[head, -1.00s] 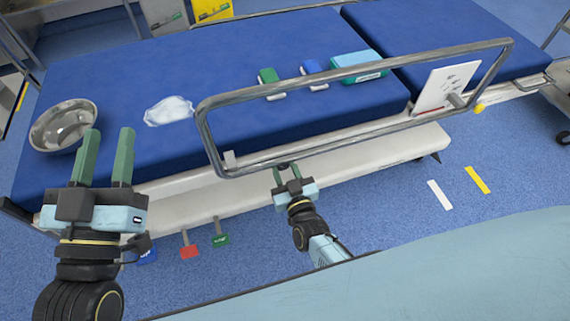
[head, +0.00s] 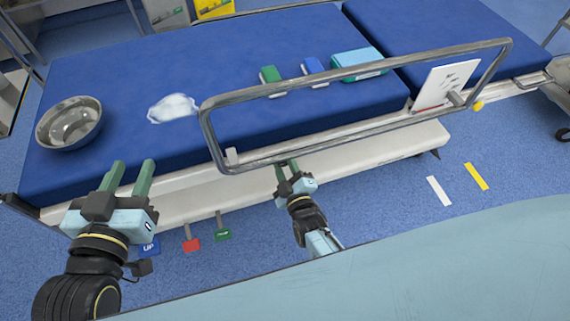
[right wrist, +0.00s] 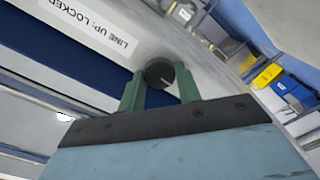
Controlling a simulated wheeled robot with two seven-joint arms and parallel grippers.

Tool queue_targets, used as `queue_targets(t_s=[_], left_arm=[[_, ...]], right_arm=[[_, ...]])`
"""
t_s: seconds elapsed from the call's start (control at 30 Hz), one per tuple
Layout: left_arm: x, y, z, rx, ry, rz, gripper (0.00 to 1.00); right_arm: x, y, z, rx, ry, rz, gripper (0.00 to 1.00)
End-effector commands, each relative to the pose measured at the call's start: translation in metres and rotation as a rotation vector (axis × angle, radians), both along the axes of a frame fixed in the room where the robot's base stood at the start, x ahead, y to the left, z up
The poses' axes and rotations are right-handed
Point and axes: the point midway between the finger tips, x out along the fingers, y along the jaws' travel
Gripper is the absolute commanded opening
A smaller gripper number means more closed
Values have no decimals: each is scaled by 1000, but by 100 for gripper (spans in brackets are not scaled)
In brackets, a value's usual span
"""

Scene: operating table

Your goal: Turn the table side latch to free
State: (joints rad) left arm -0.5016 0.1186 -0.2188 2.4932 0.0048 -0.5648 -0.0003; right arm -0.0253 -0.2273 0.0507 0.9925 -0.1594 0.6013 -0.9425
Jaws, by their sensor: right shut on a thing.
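The side latch is a dark round knob (right wrist: 158,72) on the pale side of the table, with a short light line on its face that lies nearly level in the right wrist view. My right gripper (right wrist: 160,78) is shut on the knob, one green finger on each side. In the head view my right gripper (head: 286,166) reaches the table side under the rail, and the knob is hidden there. A label (right wrist: 95,22) reading "LINE UP: LOCKED" is beside the knob. My left gripper (head: 132,178) is open and empty at the table's near left edge.
A metal side rail (head: 355,83) stands above my right gripper. A steel bowl (head: 69,123), a white cloth (head: 173,108) and small boxes (head: 358,64) lie on the blue table (head: 230,60). Coloured pedals (head: 191,244) are below the near edge.

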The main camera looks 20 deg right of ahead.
Motion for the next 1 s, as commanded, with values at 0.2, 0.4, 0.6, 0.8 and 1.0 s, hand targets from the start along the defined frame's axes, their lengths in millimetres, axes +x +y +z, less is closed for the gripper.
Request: queue_targets(t_s=[0.2, 0.4, 0.6, 0.8, 1.0], left_arm=[[0, 0, -1, 2, 6, 1, 36], [0, 0, -1, 2, 7, 1, 36], [0, 1, -1, 2, 7, 1, 36], [0, 1, -1, 2, 7, 1, 36], [0, 0, -1, 2, 6, 1, 36]], right_arm=[[0, 0, -1, -53, 0, 0, 11], [0, 1, -1, -67, -2, 1, 11], [0, 0, -1, -68, -2, 1, 11], [0, 0, -1, -67, -2, 1, 48], [0, 0, 0, -66, -2, 1, 55]])
